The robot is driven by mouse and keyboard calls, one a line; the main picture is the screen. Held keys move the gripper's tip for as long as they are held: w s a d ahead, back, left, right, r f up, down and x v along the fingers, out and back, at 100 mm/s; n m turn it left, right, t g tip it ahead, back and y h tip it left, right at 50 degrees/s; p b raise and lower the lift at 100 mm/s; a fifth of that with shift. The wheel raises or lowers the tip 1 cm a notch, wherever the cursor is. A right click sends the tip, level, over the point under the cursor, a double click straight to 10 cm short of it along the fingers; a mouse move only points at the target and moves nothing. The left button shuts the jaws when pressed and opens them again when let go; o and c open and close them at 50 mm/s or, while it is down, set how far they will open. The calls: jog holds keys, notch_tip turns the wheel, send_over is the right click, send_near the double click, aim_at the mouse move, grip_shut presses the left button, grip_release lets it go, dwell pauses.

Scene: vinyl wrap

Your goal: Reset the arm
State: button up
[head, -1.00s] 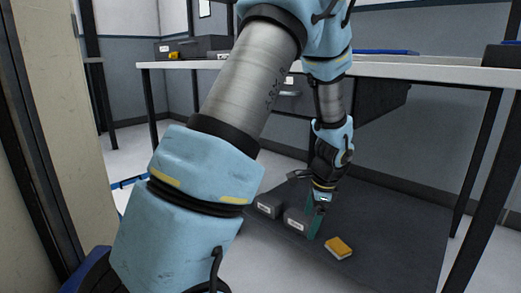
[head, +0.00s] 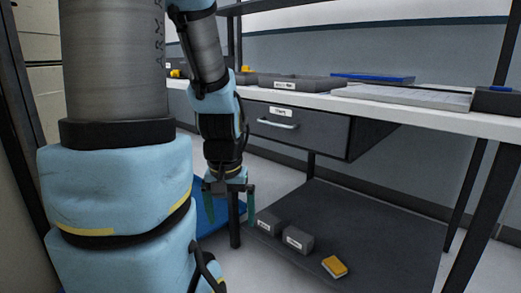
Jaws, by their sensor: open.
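My arm, light blue with grey metal tubes, fills the left of the head view. My gripper (head: 243,212) hangs pointing down at the end of it, below the table top and left of the grey boxes. Its two green fingers are apart, and nothing shows between them that it holds. A dark table leg and part of a blue item show behind the fingers.
A dark lower shelf (head: 370,240) bears two grey labelled boxes (head: 268,222) (head: 298,239) and a yellow sponge-like block (head: 334,267). Above is a white table (head: 430,115) with a closed drawer (head: 300,128), a grey tray (head: 300,86) and a blue flat item (head: 372,77). A blue item (head: 212,215) lies on the floor.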

notch_tip(320, 180, up, 32)
jog(key=p, duration=3.1)
jog(key=shift+r, duration=0.25)
